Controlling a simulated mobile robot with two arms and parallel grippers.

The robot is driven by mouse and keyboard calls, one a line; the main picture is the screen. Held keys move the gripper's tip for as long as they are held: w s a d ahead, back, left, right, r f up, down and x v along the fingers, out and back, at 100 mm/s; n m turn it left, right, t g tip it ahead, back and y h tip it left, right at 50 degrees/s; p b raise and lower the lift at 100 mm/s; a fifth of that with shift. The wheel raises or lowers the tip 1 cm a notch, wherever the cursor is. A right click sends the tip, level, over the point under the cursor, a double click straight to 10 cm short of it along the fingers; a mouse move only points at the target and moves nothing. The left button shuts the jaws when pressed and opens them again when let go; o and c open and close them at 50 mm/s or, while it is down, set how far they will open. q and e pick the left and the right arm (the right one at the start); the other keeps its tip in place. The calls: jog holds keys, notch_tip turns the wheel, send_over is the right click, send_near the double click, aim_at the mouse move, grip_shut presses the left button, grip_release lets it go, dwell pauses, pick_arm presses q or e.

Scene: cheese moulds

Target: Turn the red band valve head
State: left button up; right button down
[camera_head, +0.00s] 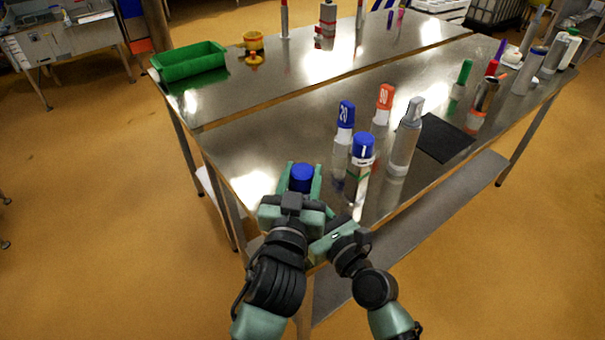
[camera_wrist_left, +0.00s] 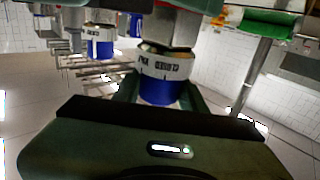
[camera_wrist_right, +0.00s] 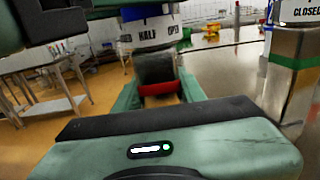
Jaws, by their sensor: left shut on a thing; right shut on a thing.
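The red band valve stands at the near corner of the metal table. Its blue head (camera_head: 302,174) shows in the head view, and in the left wrist view the head (camera_wrist_left: 165,90) carries a white lettered ring. My left gripper (camera_head: 302,186) is shut around the head. In the right wrist view the red band (camera_wrist_right: 160,88) runs round the dark body (camera_wrist_right: 155,66), below a white ring with "HALF" lettering. My right gripper (camera_wrist_right: 160,97) is shut on this lower body. In the head view my arms hide the body.
A green-band valve (camera_head: 352,188) with a blue head stands close on the right. Blue-capped (camera_head: 346,115) and orange-capped (camera_head: 384,97) bottles and a tall grey bottle (camera_head: 405,145) stand behind. A black mat (camera_head: 440,137) lies beyond.

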pick_arm(q)
jog(key=o, duration=1.4)
jog(key=shift+c, duration=0.2)
pick_arm(e)
jog(key=shift+s, duration=0.1)
pick_arm(q)
jog(key=shift+s, duration=0.1)
jog(key=shift+s+a, duration=0.1)
jog(key=shift+s, duration=0.25)
jog(key=s+a, duration=0.2)
jog(key=s, duration=0.9)
pick_arm(e)
jog(key=c, duration=0.8)
grip_release()
jog(key=shift+o, duration=0.2)
jog(key=shift+d, duration=0.1)
